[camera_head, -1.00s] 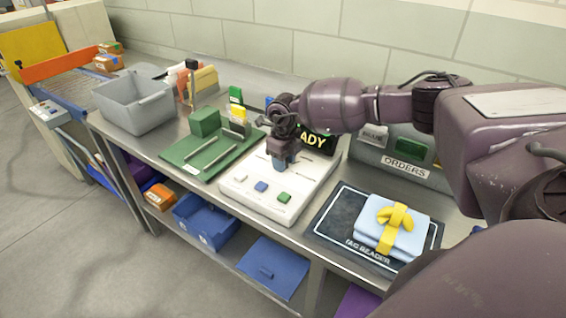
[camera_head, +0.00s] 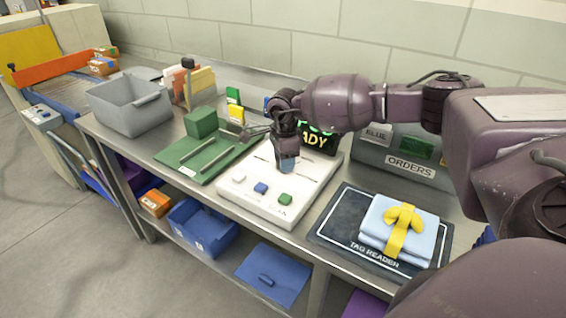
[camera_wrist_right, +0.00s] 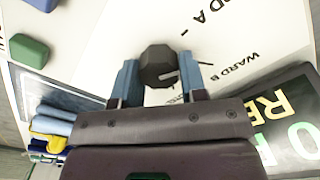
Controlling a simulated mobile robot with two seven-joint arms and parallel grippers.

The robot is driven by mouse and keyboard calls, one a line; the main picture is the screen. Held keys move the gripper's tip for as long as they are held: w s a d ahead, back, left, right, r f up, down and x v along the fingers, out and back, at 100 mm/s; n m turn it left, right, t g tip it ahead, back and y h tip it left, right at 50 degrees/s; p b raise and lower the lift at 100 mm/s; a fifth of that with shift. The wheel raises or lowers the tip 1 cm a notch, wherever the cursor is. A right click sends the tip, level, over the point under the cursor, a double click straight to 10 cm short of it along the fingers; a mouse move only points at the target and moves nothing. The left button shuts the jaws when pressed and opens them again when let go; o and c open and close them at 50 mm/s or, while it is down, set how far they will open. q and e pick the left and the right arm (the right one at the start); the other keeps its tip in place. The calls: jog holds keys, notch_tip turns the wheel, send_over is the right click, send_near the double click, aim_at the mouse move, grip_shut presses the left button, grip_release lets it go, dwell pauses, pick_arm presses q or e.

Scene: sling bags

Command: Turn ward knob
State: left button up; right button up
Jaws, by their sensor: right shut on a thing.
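The ward knob (camera_wrist_right: 158,66) is a dark faceted knob with a pale pointer mark, on the white control panel (camera_head: 240,206). In the right wrist view it sits between the blue-grey fingers of my right gripper (camera_wrist_right: 160,82), which is shut on it. The lettering "WARD A" and "WARD B" shows on the panel around it. In the head view my right gripper (camera_head: 287,163) points down over the panel and hides the knob. My left gripper is not in view.
White, blue (camera_head: 261,188) and green (camera_head: 285,199) buttons line the panel's front. A green tray (camera_head: 186,166) lies left, a tag reader mat (camera_head: 328,232) with a folded blue cloth and yellow bow (camera_head: 402,230) right. A dark display (camera_head: 318,142) stands behind.

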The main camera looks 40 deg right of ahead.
jog(key=shift+w+n+b, duration=0.1)
jog(key=shift+n+b, duration=0.2)
jog(key=shift+n, duration=0.6)
jog(key=shift+n+b, duration=0.35)
jog(key=shift+n, duration=0.55)
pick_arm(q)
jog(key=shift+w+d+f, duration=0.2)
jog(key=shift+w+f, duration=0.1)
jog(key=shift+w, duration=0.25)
pick_arm(e)
jog(key=shift+r+n, duration=0.15)
jog(key=shift+n, duration=0.35)
jog(key=o, duration=0.8)
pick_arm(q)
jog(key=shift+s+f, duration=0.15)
pick_arm(e)
jog(key=shift+o, duration=0.7)
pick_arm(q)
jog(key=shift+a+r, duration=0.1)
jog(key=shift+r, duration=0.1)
pick_arm(e)
notch_tip(320, 180, up, 11)
